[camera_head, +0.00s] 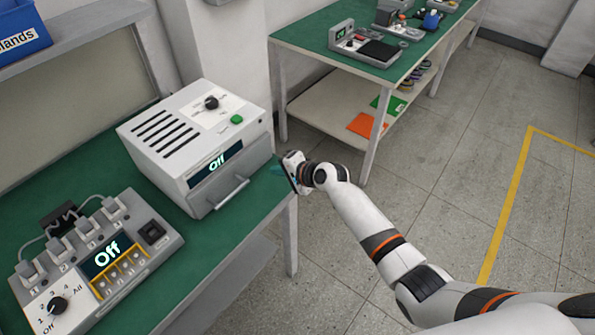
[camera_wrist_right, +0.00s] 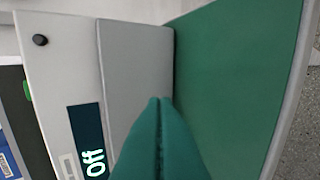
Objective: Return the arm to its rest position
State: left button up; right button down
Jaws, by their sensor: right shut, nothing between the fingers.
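My right arm (camera_head: 370,225) reaches in from the lower right of the head view. Its gripper (camera_head: 278,170) is at the right edge of the green table, beside the front right corner of a white box-shaped device. In the right wrist view the green fingers of the right gripper (camera_wrist_right: 158,105) are together with nothing between them. The white device (camera_head: 190,130) has a knob, a green button, a front handle and a display reading "Off". It also shows in the right wrist view (camera_wrist_right: 60,60). My left gripper is not in view.
A control panel (camera_head: 140,225) with several plugs and an "Off" display stands on the green table (camera_head: 235,225) at the lower left. A blue bin (camera_head: 22,28) sits on a shelf. A second green table (camera_head: 310,35) stands behind. The floor at right is clear.

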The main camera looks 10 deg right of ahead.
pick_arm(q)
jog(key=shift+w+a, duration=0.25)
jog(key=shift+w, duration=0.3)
pick_arm(e)
jog(key=v, duration=0.6)
jog(key=s+d+f+n+g+h, duration=0.1)
jog(key=s+d+f+h, duration=0.15)
jog(key=s+f, duration=0.55)
jog(key=s+d+f+n+g+h, duration=0.1)
jog(key=s+d+f+n, duration=0.2)
jog(key=f, duration=0.9)
jog(key=s+d+f+g+h, duration=0.2)
jog(key=s+f, duration=0.5)
jog(key=f, duration=0.2)
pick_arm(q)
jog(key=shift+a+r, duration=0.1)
pick_arm(e)
jog(key=s+d+f+n+g, duration=0.1)
jog(key=s+f+n, duration=0.2)
jog(key=s, duration=0.8)
jog(key=s+d+f+n+g+h, duration=0.1)
jog(key=s+f+n+g, duration=0.1)
jog(key=s+f, duration=0.4)
jog(key=s+d+f+n+g+h, duration=0.1)
jog(key=s+f+n, duration=0.3)
jog(key=s, duration=1.3)
jog(key=shift+d+f, duration=0.25)
jog(key=shift+f, duration=0.35)
